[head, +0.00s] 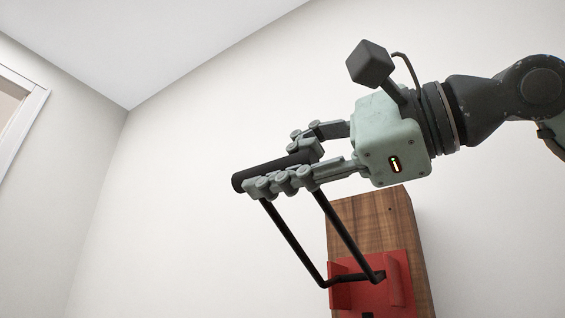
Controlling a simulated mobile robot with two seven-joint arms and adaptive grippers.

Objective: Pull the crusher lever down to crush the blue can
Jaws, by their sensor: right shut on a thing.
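The can crusher shows in the head view as a wooden backboard (375,222) with a red metal body (372,281) at the bottom edge of the picture. Its lever has two black rods (291,243) that rise up and to the left to a black cylindrical handle (245,181). My right gripper (282,170) comes in from the right and is shut on the handle, with fingers on both sides of it. The lever stands raised, with its handle left of the board's top. The blue can is not in view. My left gripper is not in view.
A plain pale wall (200,190) stands behind the crusher. A white door or window frame (22,110) is at the far left, and the ceiling (130,45) is above. The space left of the handle looks clear.

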